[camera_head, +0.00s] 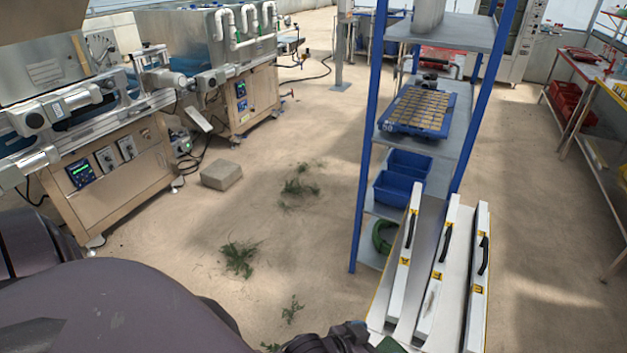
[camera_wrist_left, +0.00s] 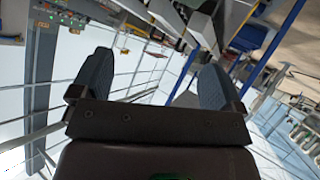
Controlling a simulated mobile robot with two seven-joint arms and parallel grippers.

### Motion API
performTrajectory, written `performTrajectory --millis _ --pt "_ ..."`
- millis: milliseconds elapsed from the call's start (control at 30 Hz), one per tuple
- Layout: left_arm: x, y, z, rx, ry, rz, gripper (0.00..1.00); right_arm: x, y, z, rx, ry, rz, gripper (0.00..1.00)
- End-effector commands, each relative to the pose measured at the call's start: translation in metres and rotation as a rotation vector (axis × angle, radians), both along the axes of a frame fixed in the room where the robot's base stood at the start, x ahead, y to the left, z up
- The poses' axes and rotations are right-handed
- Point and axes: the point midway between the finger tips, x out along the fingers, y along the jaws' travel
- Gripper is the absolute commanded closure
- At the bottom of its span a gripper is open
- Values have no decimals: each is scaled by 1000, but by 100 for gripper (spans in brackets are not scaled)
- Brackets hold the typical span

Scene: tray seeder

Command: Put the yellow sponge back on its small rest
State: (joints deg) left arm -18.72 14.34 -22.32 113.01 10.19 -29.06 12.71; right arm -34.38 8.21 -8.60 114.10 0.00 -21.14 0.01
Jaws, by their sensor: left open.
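I cannot make out the yellow sponge or its small rest in either view. My left gripper (camera_wrist_left: 153,72) shows in the left wrist view with its two dark fingers spread wide apart. Nothing is between the fingers. In the head view, dark parts of my own arm fill the lower left and bottom edge and hide what lies behind them. My right gripper is not seen.
A blue-posted shelf (camera_head: 467,33) holds a blue seed tray (camera_head: 448,131) and blue bins (camera_head: 397,190). White panels with handles (camera_head: 448,245) lean in front. Machines (camera_head: 119,195) stand left. A concrete block (camera_head: 221,175) and weeds (camera_head: 239,258) lie on the otherwise open floor.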

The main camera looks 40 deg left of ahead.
Motion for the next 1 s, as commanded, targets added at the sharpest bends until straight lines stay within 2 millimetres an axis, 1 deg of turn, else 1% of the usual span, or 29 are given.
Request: performTrajectory --millis 33,100,200,300,333,400,500,800,1000 --pt "-14 23 -10 46 -3 49 7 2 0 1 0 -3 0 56" --pt "-30 53 -19 125 -16 102 7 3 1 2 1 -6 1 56" --pt "-53 88 -29 227 -20 156 7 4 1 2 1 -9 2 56" --pt "-70 112 -34 301 -19 187 7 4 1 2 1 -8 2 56" --pt "-74 116 -35 316 -18 192 7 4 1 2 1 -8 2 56" --pt "-79 123 -37 340 -18 201 7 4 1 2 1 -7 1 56" --pt "-82 126 -37 352 -18 203 7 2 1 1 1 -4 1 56" --pt "-81 126 -37 350 -18 202 7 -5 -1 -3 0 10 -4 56" --pt "-81 125 -37 348 -17 202 7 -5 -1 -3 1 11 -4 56"
